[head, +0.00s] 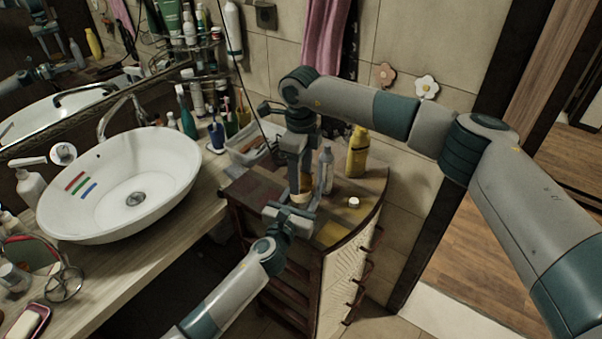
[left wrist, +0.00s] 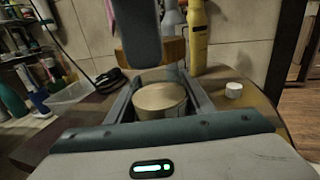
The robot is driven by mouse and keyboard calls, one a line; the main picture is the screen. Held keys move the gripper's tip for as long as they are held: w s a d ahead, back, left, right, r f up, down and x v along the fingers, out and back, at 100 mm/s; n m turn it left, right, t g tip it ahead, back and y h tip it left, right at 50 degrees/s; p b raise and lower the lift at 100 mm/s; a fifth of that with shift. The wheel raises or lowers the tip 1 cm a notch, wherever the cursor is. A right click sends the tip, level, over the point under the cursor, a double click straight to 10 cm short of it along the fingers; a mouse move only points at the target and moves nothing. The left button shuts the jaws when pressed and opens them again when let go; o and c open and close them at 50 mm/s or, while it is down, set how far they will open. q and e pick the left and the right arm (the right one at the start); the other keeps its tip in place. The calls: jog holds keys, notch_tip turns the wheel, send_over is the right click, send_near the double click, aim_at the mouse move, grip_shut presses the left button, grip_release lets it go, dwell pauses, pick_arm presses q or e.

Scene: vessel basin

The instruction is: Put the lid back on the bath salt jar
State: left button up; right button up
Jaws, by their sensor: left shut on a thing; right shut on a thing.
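The bath salt jar (left wrist: 160,98), clear-walled with pale beige contents, stands between the fingers of my left gripper (left wrist: 158,112), which is shut on it. In the head view my left gripper (head: 290,213) is at the front of the small cabinet, and the jar shows only as a small pale patch (head: 301,198). My right gripper (head: 298,178) points down above the jar and is shut on a brown wooden piece, apparently the lid (left wrist: 174,50). In the left wrist view the lid appears above and behind the jar's mouth, apart from it; a grey finger covers its left part.
The cabinet top (head: 335,233) also holds a yellow bottle (head: 357,150), a clear bottle (head: 326,168) and a small white cap (head: 353,202). A clear bin (head: 247,148) stands at its back left. The washbasin (head: 125,180) is on the left counter.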

aim_at(301, 201)
jog(key=shift+f, duration=0.15)
jog(key=shift+f, duration=0.75)
jog(key=shift+f, duration=0.55)
dwell(0.6)
